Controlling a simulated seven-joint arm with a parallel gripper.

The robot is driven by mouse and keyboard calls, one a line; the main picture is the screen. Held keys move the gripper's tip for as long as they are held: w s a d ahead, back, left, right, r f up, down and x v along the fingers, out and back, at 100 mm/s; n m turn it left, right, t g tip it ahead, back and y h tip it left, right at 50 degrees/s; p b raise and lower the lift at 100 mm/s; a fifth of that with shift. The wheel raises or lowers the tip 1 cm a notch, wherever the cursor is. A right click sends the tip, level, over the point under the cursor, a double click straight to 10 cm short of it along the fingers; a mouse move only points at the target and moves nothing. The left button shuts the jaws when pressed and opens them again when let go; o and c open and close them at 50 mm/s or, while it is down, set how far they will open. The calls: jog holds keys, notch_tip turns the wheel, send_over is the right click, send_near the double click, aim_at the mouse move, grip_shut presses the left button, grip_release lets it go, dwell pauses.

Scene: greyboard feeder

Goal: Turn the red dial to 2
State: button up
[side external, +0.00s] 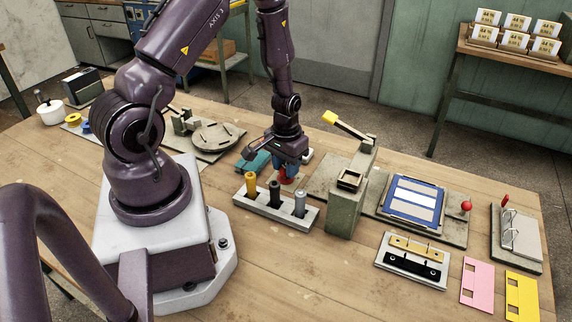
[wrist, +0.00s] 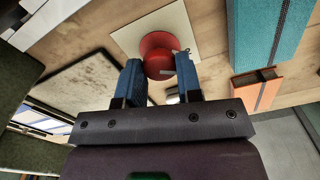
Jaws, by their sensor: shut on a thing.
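The red dial (wrist: 157,42) sits on a cream square plate (wrist: 185,22) in the wrist view. Its raised knob lies between the two blue fingers of my gripper (wrist: 161,70), which is shut on it. In the side view my gripper (side external: 289,166) points down over the red dial (side external: 287,180), behind the rack of cylinders. The fingers hide part of the knob. No number or pointer mark on the dial is readable in either view.
A grey rack (side external: 262,214) with yellow, black and grey cylinders stands just in front of the dial. A teal block (side external: 253,161) lies close on its left. A grey-green post with a yellow-ended lever (side external: 346,125) stands to the right.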

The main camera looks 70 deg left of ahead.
jog(key=o, duration=0.9)
jog(key=shift+o, duration=0.2)
jog(key=shift+r, duration=0.1)
notch_tip(320, 180, up, 13)
jog(key=s+d+r+m+t, duration=0.2)
jog(key=s+d+r+m, duration=0.1)
jog(key=d+r, duration=0.4)
jog(key=s+d+r+m+t, duration=0.3)
jog(key=s+d+r, duration=0.2)
jog(key=r, duration=0.8)
jog(key=d, duration=0.3)
jog(key=shift+d+t, duration=0.25)
jog(key=shift+t, duration=0.05)
